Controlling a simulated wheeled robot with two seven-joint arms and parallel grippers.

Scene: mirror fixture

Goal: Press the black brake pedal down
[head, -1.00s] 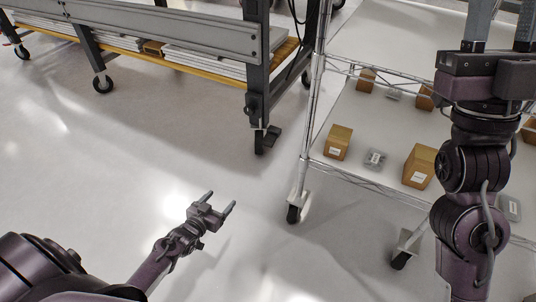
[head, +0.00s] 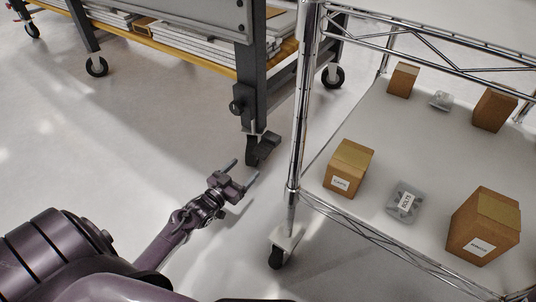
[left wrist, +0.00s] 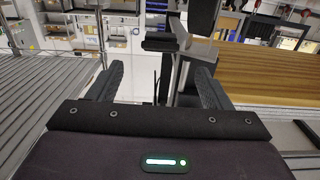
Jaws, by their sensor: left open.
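The black brake pedal (head: 262,148) sits low at the foot of the dark upright leg of the wheeled fixture, near the floor, in the head view. My left gripper (head: 243,171) is open and empty, just in front of and slightly below the pedal in the picture. A small gap shows between its fingertips and the pedal. In the left wrist view the two dark fingers of my left gripper (left wrist: 158,84) stand apart, with dark posts beyond them; I cannot tell which part there is the pedal. My right gripper is not in view.
A chrome wire cart (head: 291,185) stands close to the right of my left gripper, with its caster (head: 277,257) below. Brown boxes (head: 349,168) and a grey packet (head: 404,200) are on its shelf. The floor on the left is clear.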

